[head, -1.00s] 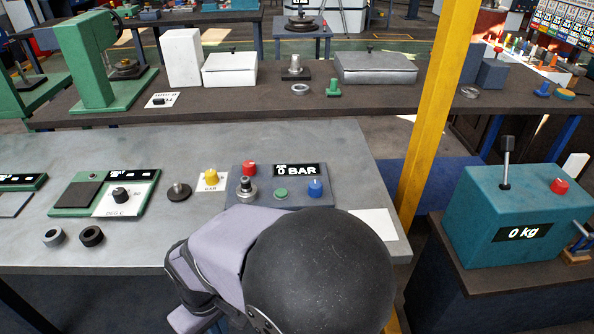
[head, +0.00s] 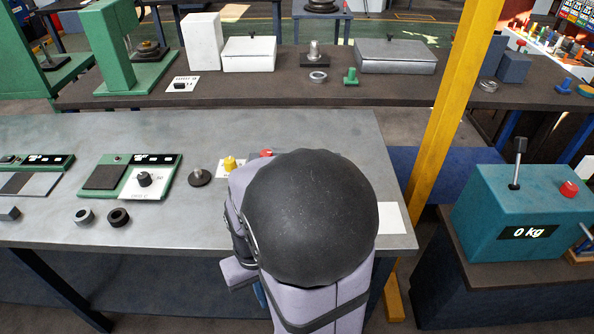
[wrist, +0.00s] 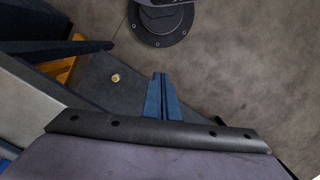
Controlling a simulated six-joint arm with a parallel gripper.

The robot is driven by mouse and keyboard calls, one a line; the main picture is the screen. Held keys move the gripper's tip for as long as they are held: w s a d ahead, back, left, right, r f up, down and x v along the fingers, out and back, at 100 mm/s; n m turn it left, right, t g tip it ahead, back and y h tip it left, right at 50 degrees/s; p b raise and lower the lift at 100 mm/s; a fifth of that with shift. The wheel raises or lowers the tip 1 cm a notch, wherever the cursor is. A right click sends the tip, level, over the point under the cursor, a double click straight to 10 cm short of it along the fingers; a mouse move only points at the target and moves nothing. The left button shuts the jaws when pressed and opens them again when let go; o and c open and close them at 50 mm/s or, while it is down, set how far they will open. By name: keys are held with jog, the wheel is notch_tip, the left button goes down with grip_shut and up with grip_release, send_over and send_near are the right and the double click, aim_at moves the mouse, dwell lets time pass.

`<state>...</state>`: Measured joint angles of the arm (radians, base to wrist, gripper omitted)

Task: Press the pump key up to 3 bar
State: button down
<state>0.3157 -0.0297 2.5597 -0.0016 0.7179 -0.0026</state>
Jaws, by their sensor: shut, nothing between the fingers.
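The pump panel with the bar display is almost wholly hidden behind my arm in the head view. Only its red knob (head: 267,153) and a strip of its grey top edge (head: 284,152) show. The pump key and the bar reading cannot be seen. The yellow knob (head: 229,163) stands just left of the panel on its white label. My gripper (wrist: 160,78) shows in the wrist view as two blue fingers shut together with nothing between them. Below them are the floor and a dark surface, and no panel shows there.
The grey bench (head: 60,140) carries a green scale unit (head: 103,176), a dark round knob (head: 199,177) and two rings (head: 118,217). A yellow post (head: 455,95) stands right of the bench. A teal box reading 0 kg (head: 525,205) stands beyond it.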

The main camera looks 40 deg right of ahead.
jog(key=s+d+r+m+y+p, duration=0.1)
jog(key=d+r+m+y+p, duration=0.2)
jog(key=d+r+m+p, duration=0.5)
jog(key=w+d+m+t+p, duration=0.1)
jog(key=w+d+m+t, duration=0.1)
jog(key=w+d+m, duration=0.1)
jog(key=w+d+m+t+p, duration=0.1)
jog(key=w+d+m+t, duration=0.1)
jog(key=w+d+m, duration=0.1)
jog(key=w+d+m+t+p, duration=0.2)
jog(key=w+d+m, duration=0.1)
jog(key=w+d, duration=0.1)
jog(key=shift+d+f+h, duration=0.15)
jog(key=shift+d+h, duration=0.15)
jog(key=shift+d, duration=0.2)
jog(key=w+d+r+m+t+h, duration=0.3)
jog(key=w+d+r+m, duration=0.3)
jog(key=w+d, duration=0.3)
jog(key=shift+d+r+m+t, duration=0.35)
jog(key=shift+d+m+t, duration=0.15)
jog(key=shift+m+t, duration=0.15)
jog(key=shift+f, duration=0.1)
notch_tip(320, 180, down, 7)
jog(key=b, duration=0.5)
jog(key=shift+f+b, duration=0.8)
jog(key=shift+b, duration=0.05)
